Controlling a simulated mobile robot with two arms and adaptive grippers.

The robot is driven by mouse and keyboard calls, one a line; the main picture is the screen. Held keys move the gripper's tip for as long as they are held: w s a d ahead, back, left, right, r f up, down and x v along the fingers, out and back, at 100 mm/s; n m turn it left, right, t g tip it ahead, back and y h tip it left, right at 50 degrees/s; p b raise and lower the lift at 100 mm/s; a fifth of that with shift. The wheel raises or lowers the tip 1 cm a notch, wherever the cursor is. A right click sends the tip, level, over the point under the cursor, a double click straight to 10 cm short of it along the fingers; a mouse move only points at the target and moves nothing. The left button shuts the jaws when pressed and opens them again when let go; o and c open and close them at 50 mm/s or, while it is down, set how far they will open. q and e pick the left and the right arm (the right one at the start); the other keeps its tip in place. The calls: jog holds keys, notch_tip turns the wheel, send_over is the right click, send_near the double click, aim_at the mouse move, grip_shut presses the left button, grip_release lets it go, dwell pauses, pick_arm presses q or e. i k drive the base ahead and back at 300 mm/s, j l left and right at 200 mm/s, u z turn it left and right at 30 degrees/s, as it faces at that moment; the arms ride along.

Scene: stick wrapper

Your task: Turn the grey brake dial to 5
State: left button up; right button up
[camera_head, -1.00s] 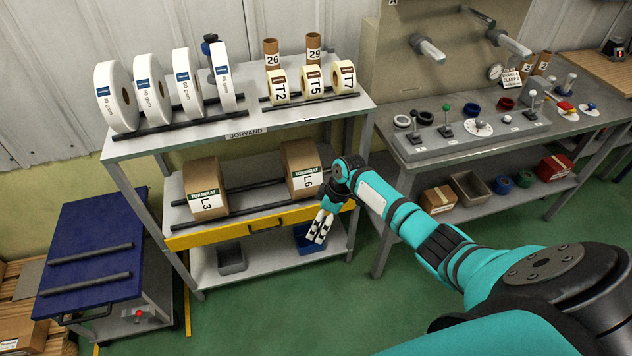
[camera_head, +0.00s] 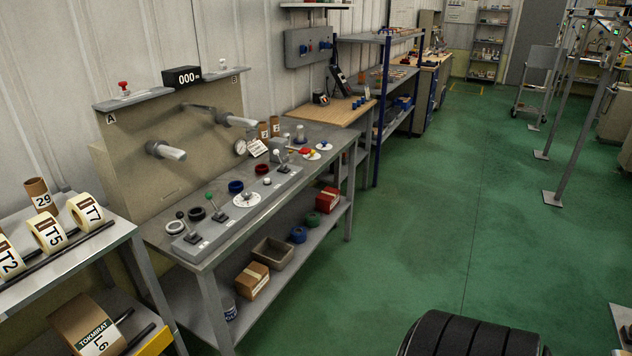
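A white scale disc (camera_head: 247,199) with a small greyish knob in its middle sits on the long grey control strip (camera_head: 213,236) at the front of the grey bench. It may be the grey brake dial, but its marks and setting are too small to read. Neither of my grippers is in view; a black part of my own body shows at the bottom edge.
Levers with black, green and white knobs rise from the strip. Two grey spindles (camera_head: 166,151) stick out of the back panel above the bench (camera_head: 215,262). A roll shelf (camera_head: 122,232) stands at left. Green floor (camera_head: 390,250) is open at right.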

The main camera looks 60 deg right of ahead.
aim_at(246, 194)
jog(key=i+j+z, duration=0.1)
jog(key=z, duration=0.35)
jog(key=i+j+z, duration=0.1)
jog(key=z, duration=0.3)
jog(key=i+j+z, duration=0.1)
jog(key=z, duration=0.35)
jog(key=j+z, duration=0.25)
jog(key=z, duration=0.2)
jog(key=i+j, duration=0.05)
